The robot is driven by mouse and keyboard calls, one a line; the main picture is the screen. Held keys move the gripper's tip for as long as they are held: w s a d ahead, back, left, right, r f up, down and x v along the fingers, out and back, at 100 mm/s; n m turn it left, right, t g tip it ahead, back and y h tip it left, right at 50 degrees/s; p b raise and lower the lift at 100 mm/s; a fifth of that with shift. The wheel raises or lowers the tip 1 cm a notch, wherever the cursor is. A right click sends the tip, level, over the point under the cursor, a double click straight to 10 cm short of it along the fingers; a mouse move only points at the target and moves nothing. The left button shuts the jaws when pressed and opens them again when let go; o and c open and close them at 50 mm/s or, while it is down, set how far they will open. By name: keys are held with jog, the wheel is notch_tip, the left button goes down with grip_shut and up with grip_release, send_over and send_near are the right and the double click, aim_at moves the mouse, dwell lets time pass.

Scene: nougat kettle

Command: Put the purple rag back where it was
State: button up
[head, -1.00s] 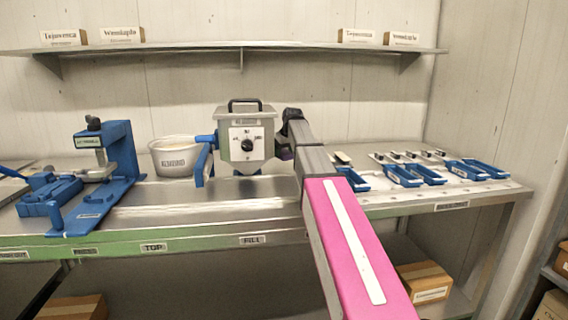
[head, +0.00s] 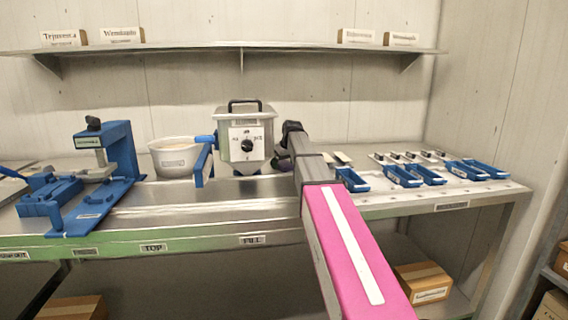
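My arm reaches forward over the bench, and its dark wrist is beside the grey kettle (head: 246,140). My gripper (head: 283,163) is mostly hidden behind my arm, just right of the kettle and low near the bench top. I cannot see its fingers clearly enough to tell open from shut. A small dark purplish patch shows at that spot; I cannot tell whether it is the purple rag or part of the gripper. No other purple cloth is visible in the head view.
A blue press (head: 105,165) and a white bowl (head: 174,158) stand left of the kettle. Several blue trays (head: 403,176) lie on the bench (head: 220,212) to the right. A shelf (head: 240,48) with small boxes hangs above. The bench front is clear.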

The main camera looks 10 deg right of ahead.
jog(key=v, duration=1.2)
jog(key=shift+r, duration=0.15)
